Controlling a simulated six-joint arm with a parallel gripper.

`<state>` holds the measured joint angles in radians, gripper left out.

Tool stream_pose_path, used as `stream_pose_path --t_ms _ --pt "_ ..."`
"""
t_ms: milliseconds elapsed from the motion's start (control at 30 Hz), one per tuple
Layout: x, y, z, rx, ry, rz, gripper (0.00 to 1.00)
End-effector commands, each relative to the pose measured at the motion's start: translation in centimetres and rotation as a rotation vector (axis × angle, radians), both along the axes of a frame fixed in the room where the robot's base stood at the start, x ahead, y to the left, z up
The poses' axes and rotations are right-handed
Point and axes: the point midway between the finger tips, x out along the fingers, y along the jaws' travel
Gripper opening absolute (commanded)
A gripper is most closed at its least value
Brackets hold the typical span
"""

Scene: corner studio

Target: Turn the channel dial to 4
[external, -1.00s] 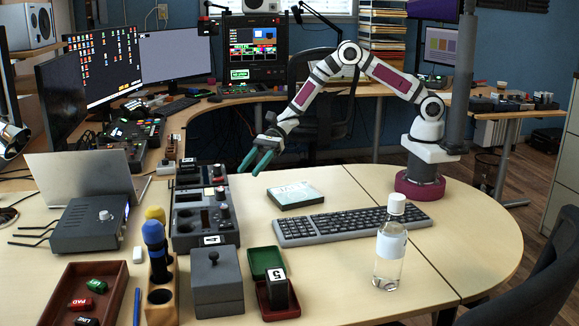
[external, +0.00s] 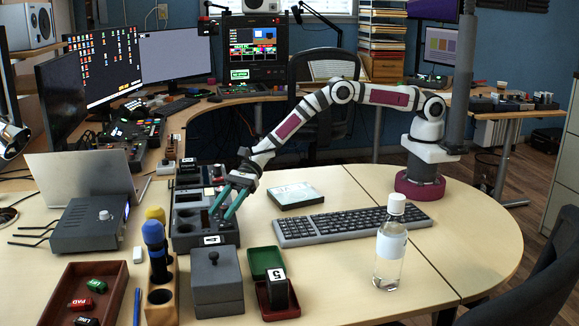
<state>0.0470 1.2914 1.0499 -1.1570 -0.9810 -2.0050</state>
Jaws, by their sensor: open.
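My gripper (external: 221,215) is open and empty, its two teal fingers pointing down over the right part of a dark console (external: 182,243). Whether the fingers touch the console cannot be told. The fingers hide part of the console's right side. A white label reading 4 (external: 211,240) is at the console's front. No channel dial can be made out for certain. A silver round knob (external: 104,215) is on a grey-blue box (external: 82,232) at the left, well away from my gripper; its setting is too small to read.
A grey lidded box (external: 216,290), a dark block marked 5 (external: 278,290) and a microphone holder (external: 161,303) stand in front of the console. Bare table lies between keyboard and console.

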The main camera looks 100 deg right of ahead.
Motion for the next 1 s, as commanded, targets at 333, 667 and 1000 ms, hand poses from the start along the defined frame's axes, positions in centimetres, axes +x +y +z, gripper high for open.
stream_pose_path --t_ms 333,667,1000 --pt "-0.02 -0.03 0.02 0.000 0.000 0.000 0.10" --pt "-0.04 -0.04 0.05 0.000 0.000 -0.009 0.00" --pt "-0.08 0.04 0.12 0.001 0.001 -0.172 0.00"
